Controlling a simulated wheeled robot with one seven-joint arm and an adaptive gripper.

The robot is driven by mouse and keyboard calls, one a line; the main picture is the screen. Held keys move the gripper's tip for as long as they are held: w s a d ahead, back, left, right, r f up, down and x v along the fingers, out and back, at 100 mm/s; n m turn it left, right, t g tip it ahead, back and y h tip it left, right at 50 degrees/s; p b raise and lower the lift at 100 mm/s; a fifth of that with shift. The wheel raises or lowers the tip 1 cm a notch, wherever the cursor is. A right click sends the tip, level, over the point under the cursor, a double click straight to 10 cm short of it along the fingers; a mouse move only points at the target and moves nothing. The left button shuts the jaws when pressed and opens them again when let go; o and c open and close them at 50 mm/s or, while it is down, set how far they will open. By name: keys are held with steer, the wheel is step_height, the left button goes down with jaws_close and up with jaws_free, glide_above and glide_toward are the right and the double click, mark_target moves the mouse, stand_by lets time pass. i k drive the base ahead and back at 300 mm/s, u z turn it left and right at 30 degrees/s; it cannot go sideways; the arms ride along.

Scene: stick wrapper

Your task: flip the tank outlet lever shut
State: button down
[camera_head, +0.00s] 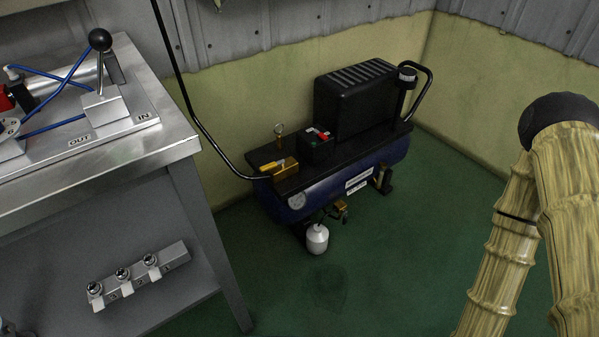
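The blue compressor tank (325,192) stands on the green floor against the back wall. At its left end is a brass valve block (287,169) with a small yellow lever (271,166), which I take as the tank outlet lever. The yellow lever points left, roughly along the line of the black hose (210,136) that meets the block. Its exact angle is too small to tell. My gripper is not in view.
A red switch (322,134) sits on a black box beside the valve, with a gauge (279,129) behind. A metal bench (165,136) with a black-knobbed lever (100,40) stands at left. A white bottle (317,239) is below the tank. Floor right of it is clear.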

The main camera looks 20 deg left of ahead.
mark_target(263, 168)
steer(key=k, duration=0.7)
steer(key=u, duration=0.65)
steer(key=i, duration=0.5)
